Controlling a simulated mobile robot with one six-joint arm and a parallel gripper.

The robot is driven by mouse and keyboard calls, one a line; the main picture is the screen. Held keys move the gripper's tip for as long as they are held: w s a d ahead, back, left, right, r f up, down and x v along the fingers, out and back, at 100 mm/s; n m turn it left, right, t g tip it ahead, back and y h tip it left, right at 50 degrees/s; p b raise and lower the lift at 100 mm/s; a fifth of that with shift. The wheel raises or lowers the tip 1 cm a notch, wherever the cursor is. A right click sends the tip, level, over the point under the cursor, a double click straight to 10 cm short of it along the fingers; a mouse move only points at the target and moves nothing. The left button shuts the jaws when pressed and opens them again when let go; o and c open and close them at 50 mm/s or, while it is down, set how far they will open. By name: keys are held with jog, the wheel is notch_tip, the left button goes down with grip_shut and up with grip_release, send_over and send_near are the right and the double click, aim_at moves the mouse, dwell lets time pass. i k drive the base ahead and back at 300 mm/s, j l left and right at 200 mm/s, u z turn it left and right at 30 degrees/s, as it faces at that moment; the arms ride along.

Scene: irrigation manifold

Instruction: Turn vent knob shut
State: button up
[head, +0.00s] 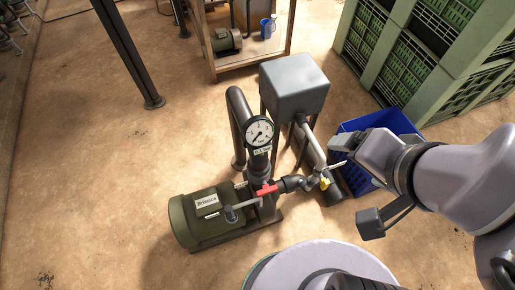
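A small yellow piece (325,183), which may be the vent knob, sits at the right end of the dark pipe fitting (292,184) on the pump manifold. A red lever handle (266,190) lies across the pipe to its left. My gripper (334,170) reaches in from the right, with its fingertips just above and right of the yellow piece. The fingers are small and overlap the fittings, so I cannot tell whether they touch the knob or how far apart they are.
A round gauge (259,132) stands on the upright pipe. The green pump motor (207,216) is left of it, and a grey box (294,83) is behind. A blue crate (401,123) stands behind my arm. Bare floor lies left.

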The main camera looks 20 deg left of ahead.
aim_at(231, 215)
jog(key=k+u, duration=0.1)
jog(key=u, duration=1.6)
